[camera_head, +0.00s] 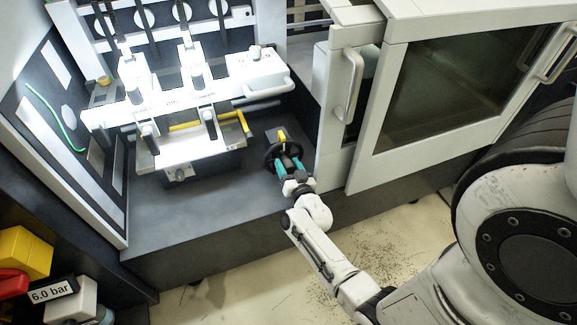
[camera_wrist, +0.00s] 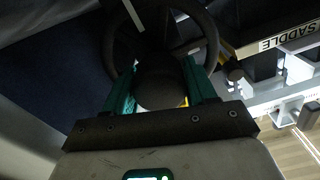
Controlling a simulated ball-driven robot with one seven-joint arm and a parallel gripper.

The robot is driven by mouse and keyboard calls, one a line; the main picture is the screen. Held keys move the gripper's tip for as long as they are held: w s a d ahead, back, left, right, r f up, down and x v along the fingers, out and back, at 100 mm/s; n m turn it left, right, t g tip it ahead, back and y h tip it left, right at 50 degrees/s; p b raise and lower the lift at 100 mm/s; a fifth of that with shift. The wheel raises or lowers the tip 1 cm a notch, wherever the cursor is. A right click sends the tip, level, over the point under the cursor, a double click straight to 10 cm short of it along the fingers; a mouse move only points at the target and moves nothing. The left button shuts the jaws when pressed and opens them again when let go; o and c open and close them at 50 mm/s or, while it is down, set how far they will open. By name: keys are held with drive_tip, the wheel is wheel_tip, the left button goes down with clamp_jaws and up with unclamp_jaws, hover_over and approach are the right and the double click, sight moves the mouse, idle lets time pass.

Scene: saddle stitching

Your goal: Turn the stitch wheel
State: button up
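The stitch wheel is a dark handwheel (camera_head: 270,152) on the machine's dark deck, with a yellow part beside its top. In the wrist view its thick black rim (camera_wrist: 209,38) arches ahead of my gripper, with a light spoke or mark inside. My gripper (camera_head: 289,168) is at the wheel, its teal fingers reaching onto the near side. In the wrist view the fingers (camera_wrist: 160,82) stand wide apart, one on each side of a dark rounded part, probably the hub. A sliver of yellow shows beside the right finger. Firm contact is not clear; the fingertips are partly hidden.
The white saddle unit (camera_head: 185,92) with a yellow bar stands left of the wheel. A grey cabinet door with a handle (camera_head: 350,85) stands close on the right. The deck's front left (camera_head: 200,215) is bare. A "6.0 bar" label (camera_head: 53,291) shows lower left.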

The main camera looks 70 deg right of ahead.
clamp_jaws()
idle(0.3)
